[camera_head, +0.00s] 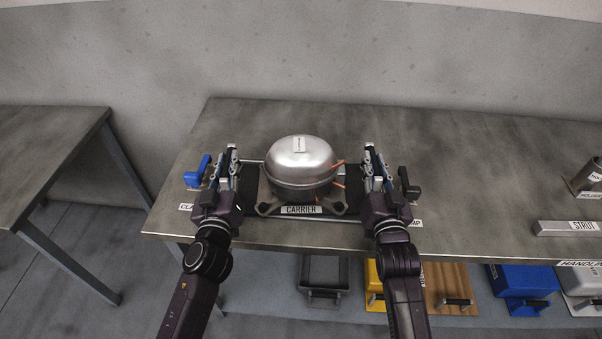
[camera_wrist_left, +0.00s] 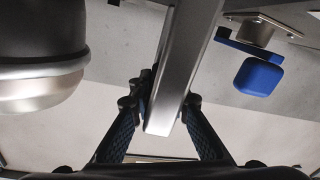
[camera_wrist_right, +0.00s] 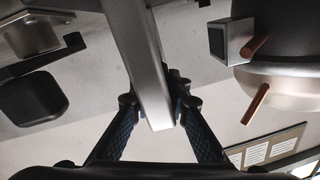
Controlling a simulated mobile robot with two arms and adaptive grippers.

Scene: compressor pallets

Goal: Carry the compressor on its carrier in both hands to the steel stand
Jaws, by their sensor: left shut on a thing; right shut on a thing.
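The compressor (camera_head: 300,165) is a silver dome with copper stubs, upright on the dark carrier (camera_head: 248,190), whose front label reads CARRIER. The carrier is over the bench; I cannot tell whether it touches the top. My left gripper (camera_head: 228,160) is shut on the carrier's left side bar, seen between its fingers in the left wrist view (camera_wrist_left: 178,85). My right gripper (camera_head: 374,160) is shut on the right side bar, seen in the right wrist view (camera_wrist_right: 145,75). The compressor also shows in the left (camera_wrist_left: 40,60) and right (camera_wrist_right: 285,80) wrist views.
A blue clamp (camera_head: 197,172) and a black clamp (camera_head: 408,186) flank the carrier on the bench (camera_head: 450,150). A strut (camera_head: 570,228) and a holder (camera_head: 588,178) lie right. Several bins sit below. A bare grey steel table (camera_head: 45,150) stands left, across a floor gap.

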